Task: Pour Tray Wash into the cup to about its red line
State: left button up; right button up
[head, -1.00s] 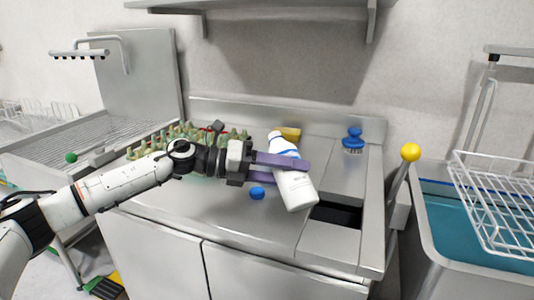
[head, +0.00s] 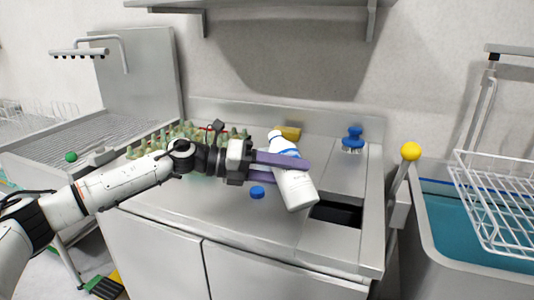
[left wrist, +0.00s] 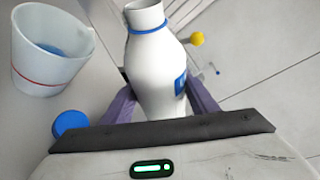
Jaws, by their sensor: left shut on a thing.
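The Tray Wash bottle (head: 295,188) is white with a blue neck ring and a blue label. My left gripper (head: 282,168) is shut around its middle and holds it tilted, its neck toward the upper left in the head view. In the left wrist view the bottle (left wrist: 155,75) shows an open mouth, beside and to the right of the cup. The white cup (left wrist: 50,85) has a red line and a patch of blue inside, low down. I cannot make out the cup in the head view. The blue cap (head: 257,192) lies on the counter. My right gripper is out of view.
A dark opening (head: 337,213) is right of the bottle. A yellow-knobbed lever (head: 410,152) and a water basin (head: 470,220) are at right.

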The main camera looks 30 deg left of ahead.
pick_arm(q)
jog(key=shift+r, duration=0.15)
dwell(0.3)
jog(key=shift+w+a+r+m+y+p, duration=0.35)
jog(key=shift+a+r+m+y+p, duration=0.1)
jog(key=shift+r+m+p, duration=0.25)
jog(key=shift+w+a+m+y+p, duration=0.15)
jog(key=shift+m+y+p, duration=0.1)
jog(key=shift+m+p, duration=0.15)
jog(key=shift+r+m+y+p, duration=0.15)
jog(key=shift+m+y+p, duration=0.2)
jog(key=shift+m, duration=0.15)
jog(key=shift+m+t+y+p, duration=0.3)
jog(key=shift+m+y+p, duration=0.25)
jog(key=shift+m+p, duration=0.3)
jog(key=shift+m, duration=0.45)
jog(key=shift+a+f+m+t+y+p, duration=0.1)
jog(key=shift+f+m+t+y+p, duration=0.2)
jog(key=shift+m+y+p, duration=0.35)
jog(key=shift+w+a+f+p, duration=0.15)
jog(key=shift+f+p, duration=0.1)
jog(key=shift+p, duration=0.25)
jog(key=shift+y, duration=0.25)
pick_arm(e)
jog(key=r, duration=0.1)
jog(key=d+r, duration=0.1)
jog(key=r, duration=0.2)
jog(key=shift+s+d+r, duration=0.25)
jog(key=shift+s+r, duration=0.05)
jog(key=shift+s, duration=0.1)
